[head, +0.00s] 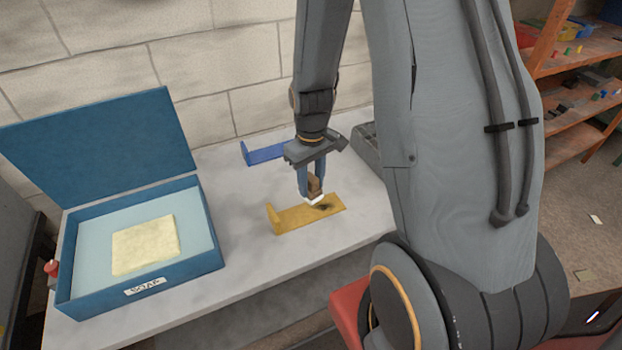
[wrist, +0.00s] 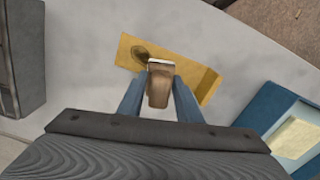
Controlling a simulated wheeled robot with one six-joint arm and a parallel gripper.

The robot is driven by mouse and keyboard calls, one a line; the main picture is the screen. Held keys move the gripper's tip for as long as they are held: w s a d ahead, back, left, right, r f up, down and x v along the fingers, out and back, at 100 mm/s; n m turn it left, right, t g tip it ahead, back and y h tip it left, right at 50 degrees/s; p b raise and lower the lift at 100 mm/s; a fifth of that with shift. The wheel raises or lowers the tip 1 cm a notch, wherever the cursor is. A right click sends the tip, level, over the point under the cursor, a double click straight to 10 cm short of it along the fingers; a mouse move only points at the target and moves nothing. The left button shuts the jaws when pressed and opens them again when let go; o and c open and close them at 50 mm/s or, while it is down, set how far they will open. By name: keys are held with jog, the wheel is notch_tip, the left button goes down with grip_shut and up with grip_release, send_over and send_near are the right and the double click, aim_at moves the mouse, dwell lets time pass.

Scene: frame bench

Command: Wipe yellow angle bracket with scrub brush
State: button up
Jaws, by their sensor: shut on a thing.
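The yellow angle bracket (head: 295,220) lies on the bench with its short upright flange at the left end. A dark smudge marks its right part in the head view. The bracket also shows in the wrist view (wrist: 185,65), with the dark smudge beside the brush. My gripper (head: 313,190) is shut on the scrub brush (head: 315,184), which has a brown wooden body and pale bristles. In the wrist view the brush (wrist: 159,88) sits between the two fingers, over the bracket. The bristles are at or just above the bracket near the smudge; I cannot tell whether they touch.
A blue angle bracket (head: 264,153) lies behind on the bench. An open blue box (head: 150,285) labelled SOAP, holding a pale yellow block (head: 146,246), stands at the left. A grey container (head: 366,146) is at the back right. Bare bench (head: 240,265) lies in front of the yellow bracket.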

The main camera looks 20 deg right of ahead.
aim_at(312, 191)
notch_tip(312, 191, down, 6)
jog(key=b, duration=0.4)
jog(key=shift+d+f, duration=0.2)
jog(key=shift+d+b, duration=0.5)
jog(key=shift+d, duration=1.45)
jog(key=shift+c, duration=0.5)
jog(key=shift+d+r, duration=0.15)
jog(key=shift+d, duration=1.35)
jog(key=shift+d+b, duration=0.2)
jog(key=shift+b, duration=0.4)
jog(key=a, duration=0.2)
jog(key=shift+a+p, duration=0.3)
jog(key=shift+p, duration=0.1)
jog(key=shift+a, duration=1.15)
jog(key=shift+a+r+p, duration=0.1)
jog(key=shift+a+p, duration=0.3)
jog(key=shift+a, duration=1.05)
notch_tip(312, 191, up, 3)
jog(key=shift+s+f+p, duration=0.1)
jog(key=shift+p, duration=1)
jog(key=shift+r+p, duration=1.95)
jog(key=shift+r, duration=0.5)
